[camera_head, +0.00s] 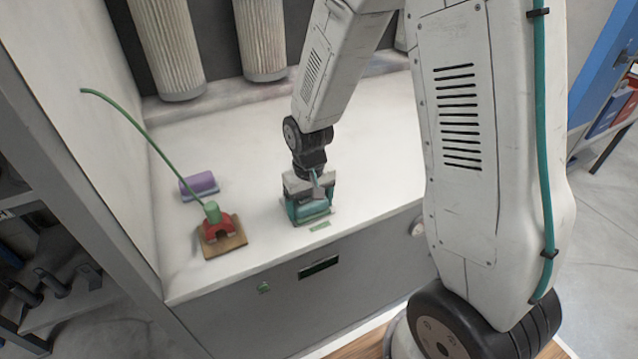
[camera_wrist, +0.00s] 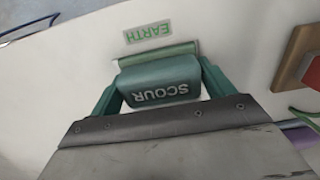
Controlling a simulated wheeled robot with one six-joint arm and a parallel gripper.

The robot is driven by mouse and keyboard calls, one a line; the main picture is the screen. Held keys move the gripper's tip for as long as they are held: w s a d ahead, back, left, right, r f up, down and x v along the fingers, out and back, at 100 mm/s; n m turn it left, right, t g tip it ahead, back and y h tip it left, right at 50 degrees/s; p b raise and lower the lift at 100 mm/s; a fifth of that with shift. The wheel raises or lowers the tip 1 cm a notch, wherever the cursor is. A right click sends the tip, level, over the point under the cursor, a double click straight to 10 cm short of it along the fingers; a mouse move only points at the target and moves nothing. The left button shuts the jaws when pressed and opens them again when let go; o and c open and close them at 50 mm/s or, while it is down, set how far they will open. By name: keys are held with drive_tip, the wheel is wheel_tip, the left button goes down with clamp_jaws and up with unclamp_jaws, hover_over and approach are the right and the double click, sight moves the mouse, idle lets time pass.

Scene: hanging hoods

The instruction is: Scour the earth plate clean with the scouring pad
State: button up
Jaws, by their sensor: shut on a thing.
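A dark green scouring pad marked SCOUR (camera_wrist: 160,82) sits between the two teal fingers of my gripper (camera_wrist: 161,88), which is shut on it. In the head view my gripper (camera_head: 308,197) points down with the pad (camera_head: 311,209) low over the front of the white worktop. A green-edged strip (camera_wrist: 184,49) shows just beyond the pad, beside the EARTH label (camera_wrist: 148,32). It may be the edge of the earth plate; the pad hides what lies beneath. I cannot tell whether the pad touches it. The label also shows in the head view (camera_head: 320,226).
A red clamp (camera_head: 218,228) with a green cable stands on a brown block (camera_head: 222,245) left of my gripper. Ribbed hoods (camera_head: 168,50) hang at the back. The worktop (camera_head: 375,150) is bare right of my gripper.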

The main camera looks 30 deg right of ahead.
drive_tip(key=shift+s, duration=0.35)
drive_tip(key=shift+s+r, duration=0.2)
drive_tip(key=shift+s, duration=0.1)
drive_tip(key=shift+w+r, duration=0.1)
drive_tip(key=shift+r, duration=3.95)
